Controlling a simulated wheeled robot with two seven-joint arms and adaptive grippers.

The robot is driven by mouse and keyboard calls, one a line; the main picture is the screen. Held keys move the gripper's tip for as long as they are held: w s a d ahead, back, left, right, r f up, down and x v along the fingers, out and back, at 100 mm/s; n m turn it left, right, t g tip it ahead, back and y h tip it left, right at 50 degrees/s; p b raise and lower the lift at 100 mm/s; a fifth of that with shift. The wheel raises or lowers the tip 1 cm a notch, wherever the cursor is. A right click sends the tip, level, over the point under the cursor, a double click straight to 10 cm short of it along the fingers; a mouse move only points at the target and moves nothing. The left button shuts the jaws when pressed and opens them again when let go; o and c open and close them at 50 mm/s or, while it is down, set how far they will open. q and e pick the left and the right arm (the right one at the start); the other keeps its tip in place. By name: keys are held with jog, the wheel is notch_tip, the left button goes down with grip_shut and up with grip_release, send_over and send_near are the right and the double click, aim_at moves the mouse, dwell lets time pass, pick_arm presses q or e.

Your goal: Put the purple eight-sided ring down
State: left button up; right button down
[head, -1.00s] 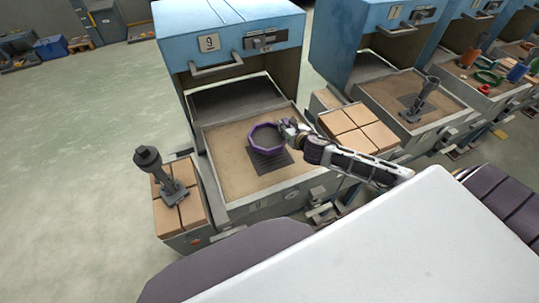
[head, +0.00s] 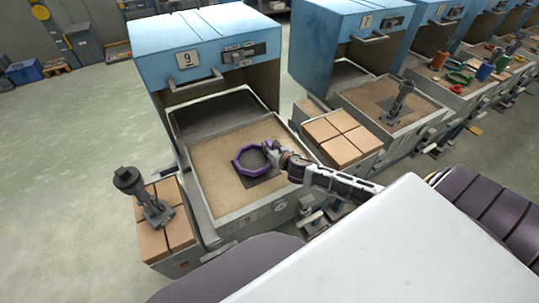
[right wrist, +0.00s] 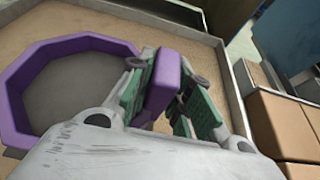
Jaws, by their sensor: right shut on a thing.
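The purple eight-sided ring (head: 238,165) is over the sandy tray (head: 214,190) of the machine marked 9, in the head view. It looks level and low over a dark square plate (head: 268,181), covering part of it. I cannot tell whether it touches the plate. My right gripper (head: 272,152) reaches in from the right and is shut on the ring's right side. In the right wrist view, the green finger pads (right wrist: 165,88) clamp one side of the ring (right wrist: 14,88), and grey plate shows through its opening. My left gripper is out of view.
Tan blocks with a dark post-like tool (head: 144,195) stand left of the tray. More tan blocks (head: 338,137) stand to its right, beside a neighbouring blue machine (head: 343,30). The tray has raised edges, and its sand around the ring is clear.

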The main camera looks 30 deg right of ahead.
jog(key=shift+f, duration=0.75)
notch_tip(320, 180, down, 2)
jog(key=shift+f+b, duration=0.1)
jog(key=shift+b, duration=0.35)
jog(key=shift+f, duration=0.15)
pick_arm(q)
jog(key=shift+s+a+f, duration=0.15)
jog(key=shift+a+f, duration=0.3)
pick_arm(e)
jog(key=shift+f, duration=0.1)
